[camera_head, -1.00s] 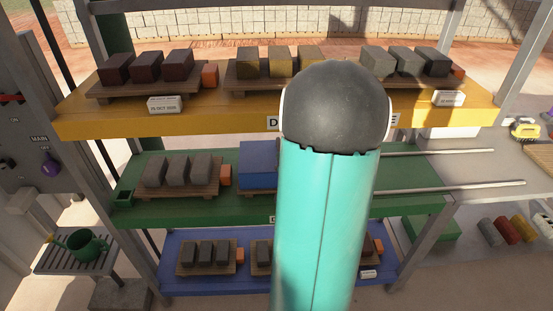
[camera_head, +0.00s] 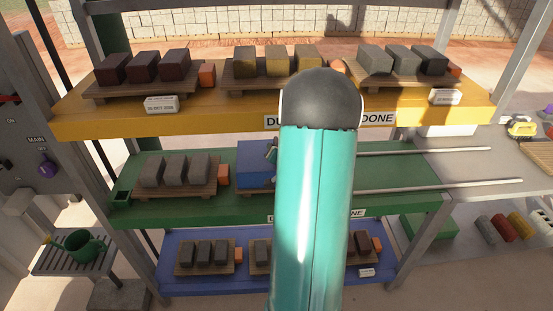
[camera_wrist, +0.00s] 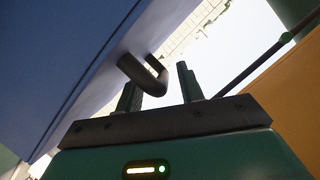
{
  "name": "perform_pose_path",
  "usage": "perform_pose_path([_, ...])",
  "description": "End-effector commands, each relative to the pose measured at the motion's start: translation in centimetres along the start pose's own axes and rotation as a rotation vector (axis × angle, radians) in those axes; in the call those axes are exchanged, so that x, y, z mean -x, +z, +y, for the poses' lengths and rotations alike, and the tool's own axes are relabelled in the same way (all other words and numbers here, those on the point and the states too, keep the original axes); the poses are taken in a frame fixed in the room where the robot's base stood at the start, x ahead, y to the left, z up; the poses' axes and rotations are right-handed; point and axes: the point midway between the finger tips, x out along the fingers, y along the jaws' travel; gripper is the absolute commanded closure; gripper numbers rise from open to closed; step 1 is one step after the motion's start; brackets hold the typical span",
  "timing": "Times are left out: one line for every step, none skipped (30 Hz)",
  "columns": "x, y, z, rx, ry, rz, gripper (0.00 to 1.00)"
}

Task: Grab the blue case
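The blue case (camera_head: 255,164) sits on the green middle shelf, right of a pallet of grey blocks. My teal arm hides its right part in the head view. In the wrist view the case (camera_wrist: 65,55) fills the upper left, with a dark curved handle (camera_wrist: 143,74) sticking out from its face. My gripper (camera_wrist: 159,84) is open, its two fingers apart. The handle's bent end appears between the fingers in the picture; I cannot tell whether it touches them. In the head view a small part of my gripper (camera_head: 271,151) shows against the case.
The yellow upper shelf (camera_head: 200,120) holds pallets of blocks above the green shelf (camera_head: 170,211). A pallet with grey blocks (camera_head: 175,171) and an orange block (camera_head: 223,175) stands left of the case. Two rails (camera_head: 440,187) extend right. The blue lower shelf (camera_head: 205,286) holds more pallets.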

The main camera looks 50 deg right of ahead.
Motion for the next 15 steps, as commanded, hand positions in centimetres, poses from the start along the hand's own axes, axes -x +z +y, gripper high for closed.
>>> perform_pose_path([0.01,0.01,0.00,0.000,0.000,0.000,0.73])
perform_pose_path([0.01,0.01,0.00,0.000,0.000,0.000,0.79])
perform_pose_path([0.02,0.01,0.00,0.000,0.000,0.000,0.87])
perform_pose_path([0.02,0.01,0.00,0.000,0.000,0.000,0.93])
perform_pose_path([0.02,0.01,0.00,0.000,0.000,0.000,0.99])
perform_pose_path([0.02,0.01,0.00,0.000,0.000,0.000,1.00])
perform_pose_path([0.02,0.00,0.00,0.000,0.000,0.000,1.00])
perform_pose_path([0.02,0.00,-0.01,0.000,0.000,0.000,1.00])
perform_pose_path([0.03,0.00,0.00,0.000,0.000,0.000,1.00])
perform_pose_path([0.03,0.00,0.00,0.000,0.000,0.000,1.00])
perform_pose_path([0.02,-0.08,-0.05,0.000,-0.001,0.002,1.00])
perform_pose_path([0.02,-0.07,-0.05,0.000,-0.001,0.002,1.00])
perform_pose_path([0.02,-0.07,-0.04,0.000,-0.001,0.002,1.00])
perform_pose_path([0.02,-0.07,-0.04,0.000,-0.001,0.001,1.00])
perform_pose_path([0.03,-0.06,-0.03,0.000,-0.001,0.001,1.00])
